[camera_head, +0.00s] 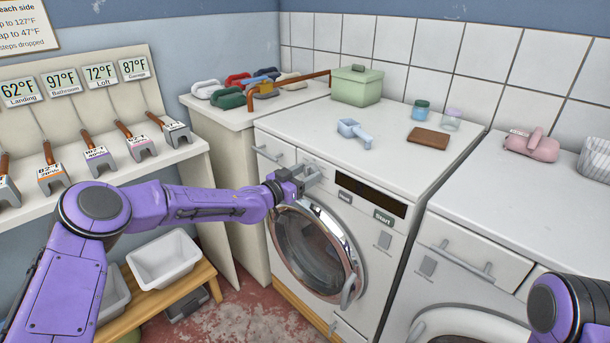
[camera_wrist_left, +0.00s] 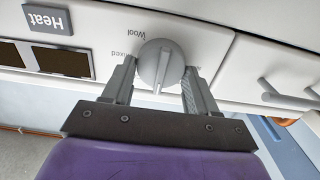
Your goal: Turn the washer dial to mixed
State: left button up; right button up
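The white washer (camera_head: 398,232) stands in the middle of the head view, its round door below the control panel. My left gripper (camera_head: 306,176) is at the panel's left part and hides the dial there. In the left wrist view, which is upside down, the grey dial (camera_wrist_left: 161,64) sits between the fingers of my left gripper (camera_wrist_left: 159,70). The fingers are apart, one on each side of it, with narrow gaps; I cannot tell whether either touches. Labels "Wool" and "Mixed" (camera_wrist_left: 124,56) are printed beside the dial. Its pointer is hard to read. My right gripper is out of view.
The panel has a dark display (camera_head: 370,195) and a Start button (camera_head: 384,217). A green box (camera_head: 357,86), a blue scoop (camera_head: 354,132) and a brown block (camera_head: 428,139) lie on top. A second machine (camera_head: 500,225) stands at the right. A white basin (camera_head: 163,260) is at lower left.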

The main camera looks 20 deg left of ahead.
pick_arm(q)
jog(key=m+b, duration=0.3)
jog(key=shift+f, duration=0.15)
jog(key=shift+s+d+f+m+b, duration=0.1)
jog(key=shift+m+b, duration=3.6)
jog(key=shift+b, duration=0.2)
jog(key=shift+s+d+m+b, duration=0.1)
jog(key=shift+m+b, duration=3.6)
jog(key=shift+b, duration=0.15)
jog(key=o, duration=1)
